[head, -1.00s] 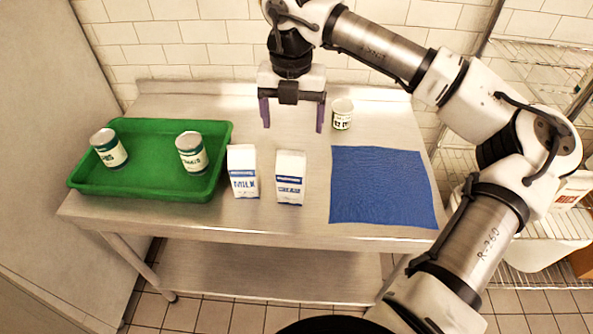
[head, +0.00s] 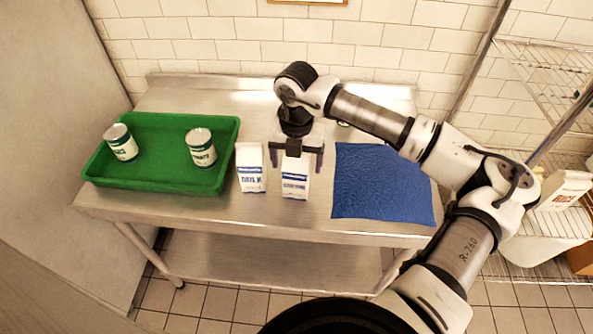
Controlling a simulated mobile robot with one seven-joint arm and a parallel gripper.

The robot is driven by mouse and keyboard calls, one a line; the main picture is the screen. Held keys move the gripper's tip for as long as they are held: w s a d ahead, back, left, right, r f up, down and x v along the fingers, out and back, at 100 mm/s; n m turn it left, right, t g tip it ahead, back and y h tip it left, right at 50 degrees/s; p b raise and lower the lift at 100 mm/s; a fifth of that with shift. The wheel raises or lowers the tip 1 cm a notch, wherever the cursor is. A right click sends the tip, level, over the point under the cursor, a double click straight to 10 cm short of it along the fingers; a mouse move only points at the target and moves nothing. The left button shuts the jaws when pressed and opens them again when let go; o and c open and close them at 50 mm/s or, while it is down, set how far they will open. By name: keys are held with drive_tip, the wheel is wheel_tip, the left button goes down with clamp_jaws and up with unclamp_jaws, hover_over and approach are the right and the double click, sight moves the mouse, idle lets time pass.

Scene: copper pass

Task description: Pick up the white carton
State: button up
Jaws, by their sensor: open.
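Two white cartons with blue bands and print stand upright near the middle of the steel table (head: 310,222). The left carton (head: 250,172) reads like "MILK" and stands beside the green tray. The right carton (head: 295,186) has smaller lettering that I cannot read. My gripper (head: 297,165) is open and points down over the right carton, one purple finger to each side of its upper part in the picture. I cannot tell whether the fingers touch it. The gripper's crossbar hides part of the carton's top.
A green tray (head: 151,182) on the left holds two cans, one left (head: 121,142) and one right (head: 201,148). A blue cloth (head: 381,185) lies flat to the right. A small can behind is mostly hidden by my arm. A wire shelf (head: 545,75) stands at the far right.

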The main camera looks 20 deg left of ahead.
clamp_jaws()
idle(0.6)
drive_tip(key=shift+r, duration=0.2)
wheel_tip(320, 180, up, 20)
drive_tip(key=b, duration=0.4)
drive_tip(key=shift+f+b, duration=0.25)
drive_tip(key=shift+b, duration=0.1)
